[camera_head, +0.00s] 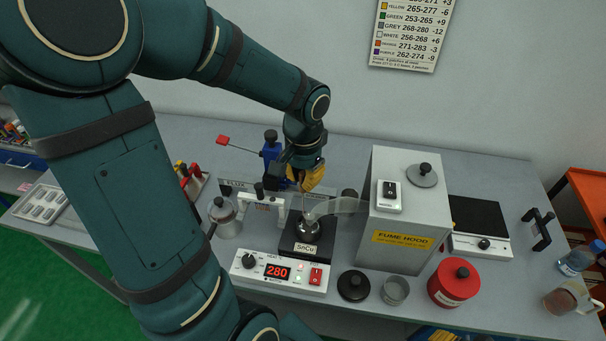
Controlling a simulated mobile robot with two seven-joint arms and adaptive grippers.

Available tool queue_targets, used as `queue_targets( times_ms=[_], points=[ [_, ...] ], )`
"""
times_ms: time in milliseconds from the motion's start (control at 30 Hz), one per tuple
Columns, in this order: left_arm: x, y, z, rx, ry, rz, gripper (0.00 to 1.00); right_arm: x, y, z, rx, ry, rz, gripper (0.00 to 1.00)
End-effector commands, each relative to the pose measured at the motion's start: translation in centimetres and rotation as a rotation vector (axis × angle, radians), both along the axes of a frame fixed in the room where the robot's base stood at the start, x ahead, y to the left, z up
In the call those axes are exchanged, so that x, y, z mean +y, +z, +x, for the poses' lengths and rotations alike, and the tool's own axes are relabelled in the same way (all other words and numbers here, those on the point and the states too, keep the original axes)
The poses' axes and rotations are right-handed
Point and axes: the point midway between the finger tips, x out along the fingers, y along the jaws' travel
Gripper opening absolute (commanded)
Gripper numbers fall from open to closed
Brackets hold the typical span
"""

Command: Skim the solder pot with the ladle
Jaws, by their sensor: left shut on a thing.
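The solder pot (309,227) is a small round vessel with a shiny inside, set in a dark block labelled SnCu, behind a white heater controller (279,273) reading 280. My left gripper (305,189) is above the pot, pointing down, with yellow-orange fingers. It is shut on what appears to be the ladle, whose thin shaft (303,203) runs down toward the pot. The ladle's bowl is too small and covered to make out, so I cannot tell whether it touches the solder. My right gripper is not in view.
A grey fume hood (409,216) stands close right of the pot, its clear duct (338,206) reaching over it. A black lid (353,285), glass jar (395,290) and red canister (453,283) line the front. A metal pot (224,217) stands left.

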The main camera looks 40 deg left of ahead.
Motion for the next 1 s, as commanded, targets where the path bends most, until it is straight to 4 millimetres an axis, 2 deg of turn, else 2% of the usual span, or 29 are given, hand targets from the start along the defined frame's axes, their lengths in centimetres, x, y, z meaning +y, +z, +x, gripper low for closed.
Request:
queue_targets(
  times_ms=[100, 500, 1000],
  points=[
    [0.0, -1.2, 0.0, 0.001, 0.000, 0.000, 0.00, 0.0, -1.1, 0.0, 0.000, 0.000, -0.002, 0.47],
    [0.0, -3.7, 0.0, 0.001, 0.000, 0.000, 0.00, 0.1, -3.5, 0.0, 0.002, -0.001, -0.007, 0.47],
    [0.0, -3.9, 0.1, 0.000, 0.000, 0.000, 0.00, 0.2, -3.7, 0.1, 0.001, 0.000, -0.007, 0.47]
  ],
)
